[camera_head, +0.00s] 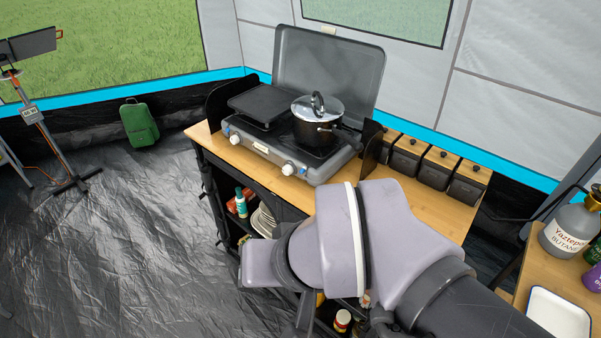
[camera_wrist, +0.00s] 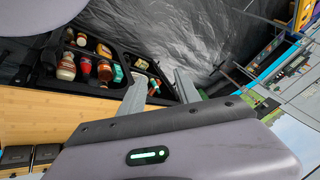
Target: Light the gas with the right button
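The gas stove (camera_head: 262,150) stands on the wooden top of a kitchen stand in the head view, its lid (camera_head: 325,65) raised. Its front has a left knob (camera_head: 227,132) and a right knob (camera_head: 288,168). A dark pot (camera_head: 316,128) with a glass lid sits on the right side of the stove, and a black griddle plate (camera_head: 262,103) is on the left. My gripper (camera_wrist: 160,80) shows in the wrist view with two grey fingers apart and nothing between them. It is away from the knobs, and the stove is not visible in the wrist view.
Several black containers with wooden lids (camera_head: 438,168) line the right of the wooden top (camera_head: 430,215). Shelves below hold bottles (camera_wrist: 67,66) and plates (camera_head: 263,219). A side table at right bears a gas bottle (camera_head: 566,232) and white tray (camera_head: 557,316).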

